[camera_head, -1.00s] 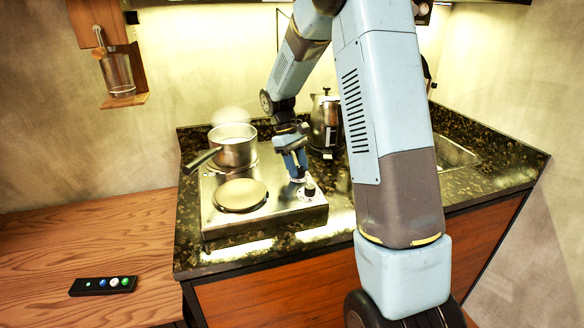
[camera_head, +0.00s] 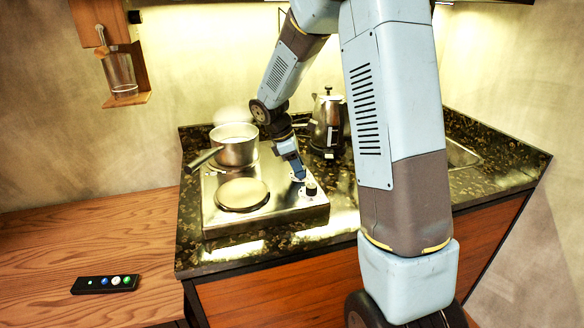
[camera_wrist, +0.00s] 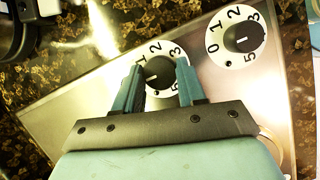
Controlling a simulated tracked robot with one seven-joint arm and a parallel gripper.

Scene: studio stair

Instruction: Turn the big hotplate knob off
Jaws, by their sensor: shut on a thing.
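The silver hotplate (camera_head: 222,225) sits on the counter with a larger front plate (camera_head: 242,194) and a saucepan (camera_head: 237,152) at its back. My gripper (camera_head: 299,178) reaches down to the hotplate's right side. In the wrist view, my gripper (camera_wrist: 161,75) has its fingers on either side of a black knob (camera_wrist: 158,71) with a white numbered dial, and is shut on it. Which knob serves which plate is not marked clearly.
A metal kettle (camera_head: 326,122) stands close behind my gripper. The saucepan handle (camera_head: 203,160) sticks out to the left. A black remote (camera_head: 105,284) lies on the wooden table (camera_head: 70,245) at left. The dark counter is clear right of the hotplate.

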